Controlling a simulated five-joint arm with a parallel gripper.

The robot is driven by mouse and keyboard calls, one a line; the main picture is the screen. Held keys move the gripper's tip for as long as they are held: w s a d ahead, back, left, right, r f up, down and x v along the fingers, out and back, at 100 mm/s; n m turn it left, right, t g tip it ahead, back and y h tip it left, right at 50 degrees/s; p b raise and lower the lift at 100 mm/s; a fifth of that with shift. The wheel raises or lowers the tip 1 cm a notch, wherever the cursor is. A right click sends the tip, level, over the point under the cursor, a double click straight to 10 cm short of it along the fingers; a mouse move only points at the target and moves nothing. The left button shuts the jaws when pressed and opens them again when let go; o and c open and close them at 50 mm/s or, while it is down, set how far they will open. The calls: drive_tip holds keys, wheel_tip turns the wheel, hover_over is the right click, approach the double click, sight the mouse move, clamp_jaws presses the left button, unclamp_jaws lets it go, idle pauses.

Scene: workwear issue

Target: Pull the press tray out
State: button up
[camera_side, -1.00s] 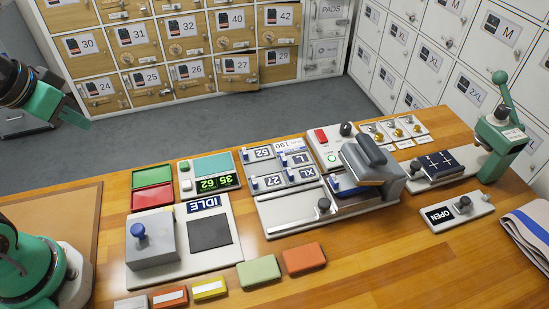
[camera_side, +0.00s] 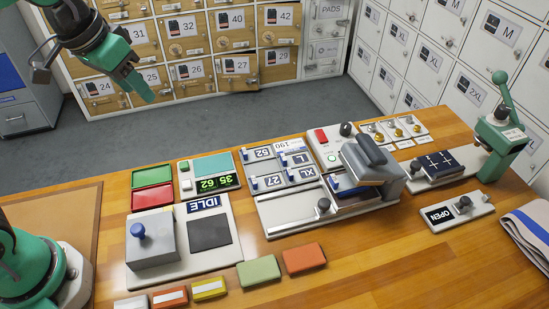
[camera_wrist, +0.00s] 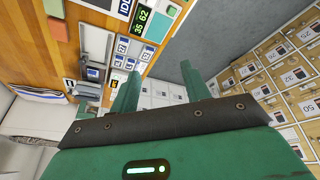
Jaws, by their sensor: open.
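The press (camera_side: 391,178) stands near the middle of the bench, with a grey arched body and a dark handle on top. Its tray (camera_side: 345,208) lies low at the front, partly under the press head, with a black knob (camera_side: 323,205) at its left. Something blue shows at the tray's edge, but most of its surface is hidden. My gripper (camera_side: 148,94) is high at the upper left of the side view, far from the press. In the wrist view its two green fingers (camera_wrist: 160,70) stand apart with nothing between them.
A grey box with a blue knob (camera_side: 138,232) and an IDLE sign stands left of the press. Coloured blocks (camera_side: 258,271) lie along the front. A green lever press (camera_side: 499,140) and an OPEN panel (camera_side: 458,211) are at the right.

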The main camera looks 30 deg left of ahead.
drive_tip(key=w+d+m+g, duration=0.1)
drive_tip(key=w+d, duration=0.6)
drive_tip(key=d, duration=0.1)
drive_tip(key=m+g, duration=0.2)
drive_tip(key=g, duration=0.1)
hover_over(325, 202)
drive_tip(key=shift+y, duration=0.4)
drive_tip(key=f, duration=1.5)
drive_tip(key=shift+a+f, duration=0.2)
drive_tip(key=shift+f, duration=0.1)
drive_tip(key=shift+d+f, duration=0.2)
drive_tip(key=shift+f, duration=3.9)
drive_tip(key=shift+c, duration=0.2)
clamp_jaws()
